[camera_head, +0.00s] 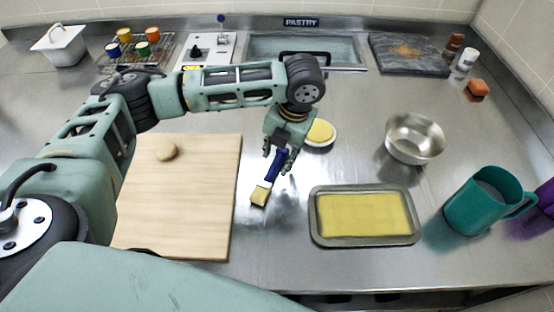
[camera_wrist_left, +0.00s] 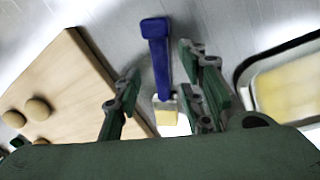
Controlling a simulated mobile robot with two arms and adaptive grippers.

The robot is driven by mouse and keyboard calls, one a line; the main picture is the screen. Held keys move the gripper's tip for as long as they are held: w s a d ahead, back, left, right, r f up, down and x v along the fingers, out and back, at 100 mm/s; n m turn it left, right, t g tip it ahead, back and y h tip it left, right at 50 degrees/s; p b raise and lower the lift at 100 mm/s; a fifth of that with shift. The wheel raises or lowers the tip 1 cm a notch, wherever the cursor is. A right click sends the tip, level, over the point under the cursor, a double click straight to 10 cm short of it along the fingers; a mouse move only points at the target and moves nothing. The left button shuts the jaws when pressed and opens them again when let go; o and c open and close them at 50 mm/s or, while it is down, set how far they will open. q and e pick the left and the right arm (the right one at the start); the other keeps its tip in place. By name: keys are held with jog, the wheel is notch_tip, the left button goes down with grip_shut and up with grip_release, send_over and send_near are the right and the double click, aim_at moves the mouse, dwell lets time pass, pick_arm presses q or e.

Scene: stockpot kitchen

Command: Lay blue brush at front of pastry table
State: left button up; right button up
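The brush has a blue handle (camera_head: 275,165) and pale yellow bristles (camera_head: 259,195) that point towards the front. It is on or just above the bare metal pastry table (camera_head: 275,240), between the wooden board and the tray; I cannot tell whether it touches the table. My left gripper (camera_head: 283,152) is over the handle's far end. My right gripper is not in view.
A tray (camera_head: 314,235) with a yellow slab is at right. Behind are a small round dish (camera_head: 320,133) and a metal bowl (camera_head: 414,140). A teal jug (camera_head: 480,205) stands far right.

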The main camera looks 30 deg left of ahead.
pick_arm(q)
notch_tip(320, 180, up, 8)
jog(key=d, duration=0.1)
jog(key=shift+d+r+b, duration=0.25)
jog(key=shift+d+b, duration=0.1)
jog(key=shift+f, duration=0.1)
